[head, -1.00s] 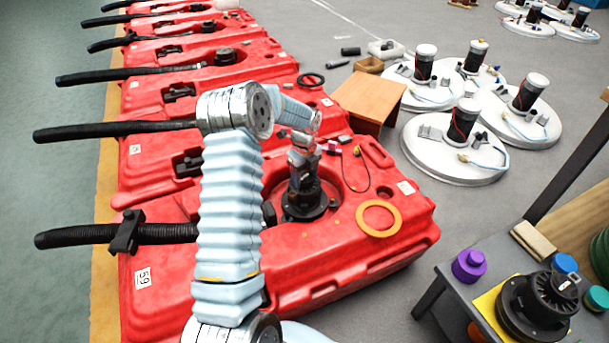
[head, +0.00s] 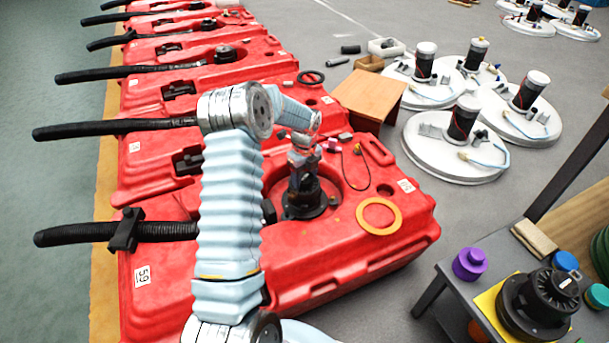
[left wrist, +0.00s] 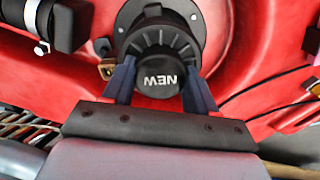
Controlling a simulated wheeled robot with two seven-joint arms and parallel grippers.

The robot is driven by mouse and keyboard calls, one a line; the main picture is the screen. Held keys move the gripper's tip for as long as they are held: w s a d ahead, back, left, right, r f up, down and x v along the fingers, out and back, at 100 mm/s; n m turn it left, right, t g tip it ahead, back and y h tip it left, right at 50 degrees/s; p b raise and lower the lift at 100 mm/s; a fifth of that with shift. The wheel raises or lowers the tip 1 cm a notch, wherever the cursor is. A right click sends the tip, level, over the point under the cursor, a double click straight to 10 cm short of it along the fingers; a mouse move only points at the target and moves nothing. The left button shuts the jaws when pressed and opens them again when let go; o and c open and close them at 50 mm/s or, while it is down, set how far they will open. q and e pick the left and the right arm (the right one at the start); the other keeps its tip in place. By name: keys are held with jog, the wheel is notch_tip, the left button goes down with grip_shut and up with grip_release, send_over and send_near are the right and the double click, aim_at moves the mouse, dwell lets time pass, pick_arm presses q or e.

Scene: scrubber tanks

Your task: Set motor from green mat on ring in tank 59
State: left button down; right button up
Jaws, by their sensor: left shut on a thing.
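Tank 59 (head: 330,262) is the nearest red tank, with a "59" label at its left end. My left gripper (head: 303,172) points down over its round recess and is shut on a black motor (head: 305,195). In the left wrist view the gripper (left wrist: 160,85) has one dark blue finger on each side of the motor (left wrist: 158,80), whose cap reads "NEW" upside down. A black flange with small holes (left wrist: 204,18) shows around the motor's base. The ring is not clearly seen under it, and I cannot tell if the motor touches it. My right gripper is not in view.
An orange ring (head: 378,216) and a thin cable (head: 352,170) lie on the tank top. A grey table (head: 440,290) at lower right holds another black motor (head: 540,303) on a yellow mat (head: 487,304). More red tanks line the left.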

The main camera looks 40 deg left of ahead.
pick_arm(q)
jog(key=shift+w, duration=0.1)
dwell(0.7)
jog(key=c, duration=0.5)
grip_release()
jog(key=shift+c, duration=0.2)
jog(key=o, duration=0.5)
jog(key=shift+f, duration=0.1)
jog(key=shift+o, duration=0.2)
jog(key=shift+r+p, duration=2.55)
jog(key=shift+r, duration=1.1)
jog(key=shift+f, duration=0.1)
